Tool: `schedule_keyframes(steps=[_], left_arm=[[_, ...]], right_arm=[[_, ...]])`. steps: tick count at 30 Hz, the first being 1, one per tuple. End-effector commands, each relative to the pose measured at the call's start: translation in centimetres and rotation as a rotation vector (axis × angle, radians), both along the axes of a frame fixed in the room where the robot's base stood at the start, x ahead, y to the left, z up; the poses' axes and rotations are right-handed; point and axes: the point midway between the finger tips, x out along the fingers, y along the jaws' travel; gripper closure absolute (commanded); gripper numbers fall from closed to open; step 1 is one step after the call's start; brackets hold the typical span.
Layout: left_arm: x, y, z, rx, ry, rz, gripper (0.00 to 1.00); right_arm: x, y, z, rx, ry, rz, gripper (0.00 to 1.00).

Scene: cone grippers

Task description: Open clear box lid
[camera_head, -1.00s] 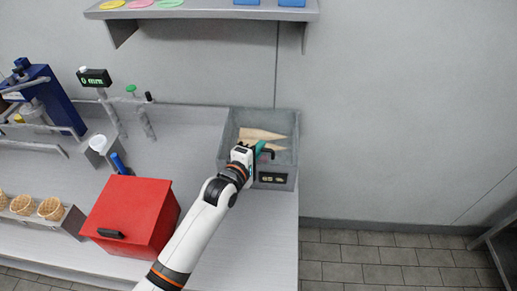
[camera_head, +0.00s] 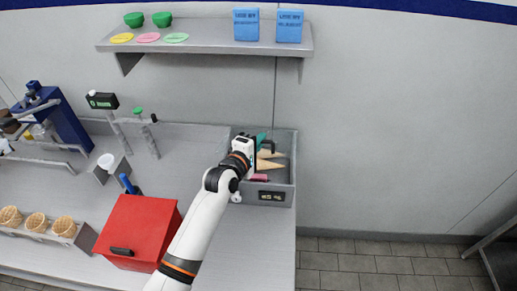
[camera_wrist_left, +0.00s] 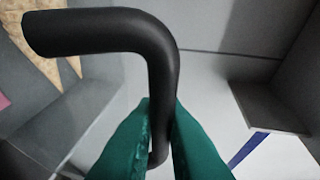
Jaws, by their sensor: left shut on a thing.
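The grey box (camera_head: 264,195) stands at the right end of the counter, with tan cones (camera_head: 272,164) and a pink item (camera_head: 260,177) inside. My left gripper (camera_head: 261,142) is over the back part of the box. In the left wrist view its teal fingers (camera_wrist_left: 160,140) are shut on the bent black handle (camera_wrist_left: 100,30). The handle also shows as a dark bit in the head view (camera_head: 269,146). The clear lid itself is too faint to make out, so I cannot tell its angle. My right gripper is not in view.
A red box (camera_head: 137,232) stands on the counter left of my arm. A wall shelf (camera_head: 215,40) with blue packs (camera_head: 246,25) and green bowls (camera_head: 133,19) hangs above. Waffle cups (camera_head: 36,222) stand at far left.

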Motion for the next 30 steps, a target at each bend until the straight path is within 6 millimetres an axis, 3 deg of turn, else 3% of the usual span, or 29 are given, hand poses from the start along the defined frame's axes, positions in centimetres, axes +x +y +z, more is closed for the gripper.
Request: schedule_keyframes(steps=[1, 9, 27, 28, 30], left_arm=[[0.5, 0.0, 1.3, -0.002, -0.005, 0.000, 1.00], [2.3, 0.0, 3.2, -0.002, -0.004, 0.000, 1.00], [3.0, 0.0, 3.7, -0.002, -0.004, 0.000, 1.00], [3.0, 0.0, 3.7, -0.002, -0.004, 0.000, 0.86], [3.0, 0.0, 3.7, -0.002, -0.004, 0.000, 0.80]], right_arm=[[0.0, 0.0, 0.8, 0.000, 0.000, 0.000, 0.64], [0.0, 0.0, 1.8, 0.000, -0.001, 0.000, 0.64], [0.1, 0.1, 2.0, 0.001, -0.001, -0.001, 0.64], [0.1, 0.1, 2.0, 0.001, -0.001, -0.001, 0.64], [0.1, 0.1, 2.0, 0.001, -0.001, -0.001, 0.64]])
